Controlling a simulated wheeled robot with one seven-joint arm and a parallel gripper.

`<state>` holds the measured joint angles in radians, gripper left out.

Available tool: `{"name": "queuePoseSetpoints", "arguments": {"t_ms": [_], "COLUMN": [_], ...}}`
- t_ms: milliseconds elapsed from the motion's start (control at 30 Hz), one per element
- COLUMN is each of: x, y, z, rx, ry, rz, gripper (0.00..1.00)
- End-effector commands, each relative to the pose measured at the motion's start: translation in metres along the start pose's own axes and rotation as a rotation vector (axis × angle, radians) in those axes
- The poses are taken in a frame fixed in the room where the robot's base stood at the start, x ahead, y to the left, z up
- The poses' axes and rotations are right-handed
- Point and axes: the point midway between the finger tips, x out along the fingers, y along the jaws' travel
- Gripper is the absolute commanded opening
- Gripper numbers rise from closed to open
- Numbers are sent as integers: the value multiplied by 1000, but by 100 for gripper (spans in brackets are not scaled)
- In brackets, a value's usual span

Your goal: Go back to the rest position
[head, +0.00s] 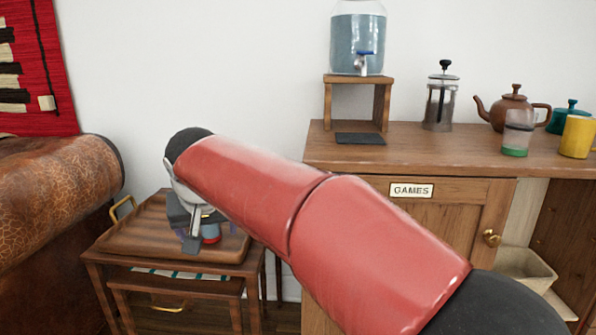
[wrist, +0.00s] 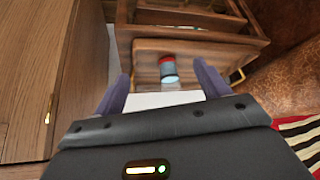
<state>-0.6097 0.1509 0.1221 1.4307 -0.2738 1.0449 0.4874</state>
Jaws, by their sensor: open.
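My gripper (wrist: 162,70) is open, with its two purple fingers apart and nothing between them that I can see held. In the head view my gripper (head: 193,228) hangs over the wooden tray (head: 122,240) on the small nested tables, at the end of my outstretched red arm. A small red and blue cup-like object (head: 211,232) stands on the tray just beside and partly behind the gripper. It also shows in the wrist view (wrist: 168,68), beyond the fingertips and apart from them.
A leather armchair (head: 55,195) is close on the left. A wooden cabinet (head: 420,215) stands at the right, behind my arm. Its top holds a water dispenser (head: 357,35) on a stand, a French press (head: 440,98), a teapot (head: 512,108), a green-based cup (head: 517,133) and a yellow mug (head: 577,137).

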Motion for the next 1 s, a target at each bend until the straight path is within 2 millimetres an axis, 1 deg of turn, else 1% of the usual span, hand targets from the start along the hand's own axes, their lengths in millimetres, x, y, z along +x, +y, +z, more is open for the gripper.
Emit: {"name": "queuePoseSetpoints", "arguments": {"t_ms": [33,267,367,467,567,667,700,767,800,867,900,1000], "x": [-6,-22,-33,-45,-59,-75,-83,-96,-104,-116,-122,-130], "y": [9,44,63,86,112,141,155,174,188,206,216,230], "z": [1,13,22,34,52,75,88,110,129,160,180,225], "rx": [6,20,31,43,61,84,97,119,136,166,184,223], "ry": [0,-8,-13,-19,-27,-36,-40,-46,-51,-59,-63,-70], "rz": [6,28,40,55,71,90,99,112,122,134,141,152], "gripper": [75,75,75,75,75,75,75,75,75,75,75,75]}}
